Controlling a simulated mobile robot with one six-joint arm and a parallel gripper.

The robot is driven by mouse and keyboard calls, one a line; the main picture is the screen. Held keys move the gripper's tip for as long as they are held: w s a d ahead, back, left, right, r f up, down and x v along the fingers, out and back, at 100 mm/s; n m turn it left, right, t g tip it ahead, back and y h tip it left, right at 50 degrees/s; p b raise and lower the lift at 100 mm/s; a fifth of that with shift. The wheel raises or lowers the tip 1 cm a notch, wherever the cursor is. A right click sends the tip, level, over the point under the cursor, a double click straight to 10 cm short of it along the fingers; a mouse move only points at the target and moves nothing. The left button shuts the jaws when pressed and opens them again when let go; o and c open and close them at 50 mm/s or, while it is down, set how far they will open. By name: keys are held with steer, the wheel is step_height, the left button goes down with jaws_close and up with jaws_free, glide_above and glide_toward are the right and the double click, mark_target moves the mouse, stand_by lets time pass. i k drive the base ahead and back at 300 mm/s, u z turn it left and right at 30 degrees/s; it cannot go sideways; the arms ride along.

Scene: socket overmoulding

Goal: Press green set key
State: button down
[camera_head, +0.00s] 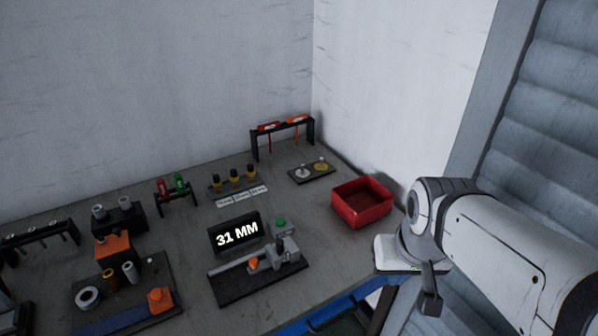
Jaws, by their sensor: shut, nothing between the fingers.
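The green key (280,222) is a small round green cap at the back right of a measuring device (232,289) with a dark base. A black display (235,233) reading "31 MM" stands just left of the key. An orange knob (254,264) and grey blocks sit on the device in front of it. My gripper (430,303) hangs at the end of my arm at the right, beyond the table's front right edge. It is shut and empty, well to the right of the green key and apart from it.
Behind are a small tray with two discs (312,172), a black rack with red and orange tools (282,128), and several yellow-and-black pieces (235,178). Fixtures crowd the left. Bare table lies right of the device.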

mark_target(280, 222)
steer(key=z, duration=0.15)
steer(key=k, duration=0.9)
steer(key=u, duration=0.55)
steer(key=i, duration=1)
steer(key=u, duration=0.1)
